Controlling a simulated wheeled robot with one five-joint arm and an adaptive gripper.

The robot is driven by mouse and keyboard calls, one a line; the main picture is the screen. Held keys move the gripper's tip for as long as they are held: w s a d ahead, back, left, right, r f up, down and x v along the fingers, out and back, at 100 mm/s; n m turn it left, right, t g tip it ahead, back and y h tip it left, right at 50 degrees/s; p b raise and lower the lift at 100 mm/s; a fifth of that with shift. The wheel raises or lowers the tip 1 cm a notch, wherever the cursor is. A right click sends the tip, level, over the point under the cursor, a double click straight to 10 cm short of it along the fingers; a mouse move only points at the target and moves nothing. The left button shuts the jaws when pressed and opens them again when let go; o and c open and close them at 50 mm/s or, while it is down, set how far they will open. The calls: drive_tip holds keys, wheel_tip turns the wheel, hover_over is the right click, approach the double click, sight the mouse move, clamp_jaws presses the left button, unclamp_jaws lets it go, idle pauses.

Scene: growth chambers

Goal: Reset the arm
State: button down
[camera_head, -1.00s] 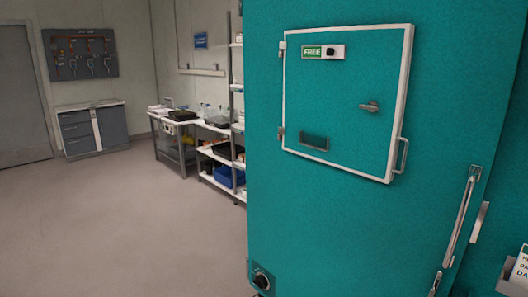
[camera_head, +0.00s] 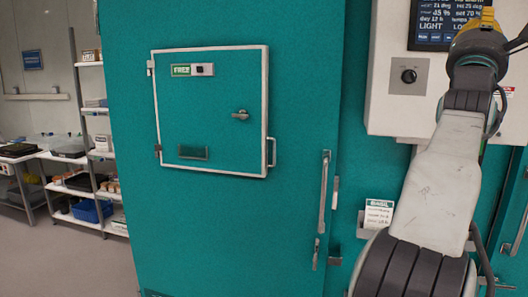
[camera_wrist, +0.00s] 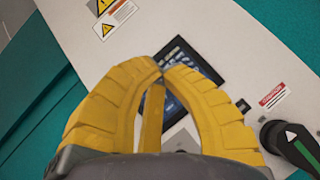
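My gripper (camera_wrist: 160,68) has yellow ribbed fingers, and their tips meet in the wrist view with nothing visible between them. In the head view my arm rises at the right, and a small yellow part of my gripper (camera_head: 487,18) shows at the top edge. Behind the fingers is a white control panel (camera_wrist: 240,55) with a dark screen, partly hidden by them. The same control panel (camera_head: 385,75) shows in the head view, with a lit screen (camera_head: 432,22) and a black knob (camera_head: 408,76).
A teal growth chamber (camera_head: 300,100) fills the middle, with a small door (camera_head: 215,100) labelled FREE and a long handle (camera_head: 323,192). A card holder (camera_head: 378,213) sticks out beside my arm. Shelves (camera_head: 92,110) stand at the left, with open floor in front.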

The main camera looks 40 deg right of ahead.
drive_tip(key=w+d+f+m+g+y, duration=0.1)
drive_tip(key=d+f+m+y, duration=0.3)
drive_tip(key=f+m, duration=0.6)
drive_tip(key=w+d+f+m+g+y, duration=0.1)
drive_tip(key=d+f+m+y, duration=0.5)
drive_tip(key=f, duration=0.6)
drive_tip(key=a+f+m+g+y, duration=0.1)
drive_tip(key=a+f+m+y, duration=0.25)
drive_tip(key=f, duration=0.65)
drive_tip(key=a+f+m+y, duration=0.2)
drive_tip(key=a+f+m, duration=0.3)
drive_tip(key=f, duration=0.5)
drive_tip(key=w+a+f+y, duration=0.1)
drive_tip(key=a+f+y, duration=0.1)
drive_tip(key=a+f, duration=0.45)
drive_tip(key=w+a+f+y, duration=0.2)
drive_tip(key=a+f+y, duration=0.1)
drive_tip(key=a, duration=0.7)
drive_tip(key=w+a+f+y, duration=0.1)
drive_tip(key=a+f+y, duration=0.1)
drive_tip(key=a+f, duration=0.45)
drive_tip(key=w+a+n+t+y+p, duration=0.1)
drive_tip(key=a+n+y, duration=0.2)
drive_tip(key=a+n, duration=0.9)
drive_tip(key=a, duration=1.4)
drive_tip(key=shift+w+a+r, duration=0.25)
drive_tip(key=shift+w+a, duration=0.1)
drive_tip(key=shift+w, duration=0.05)
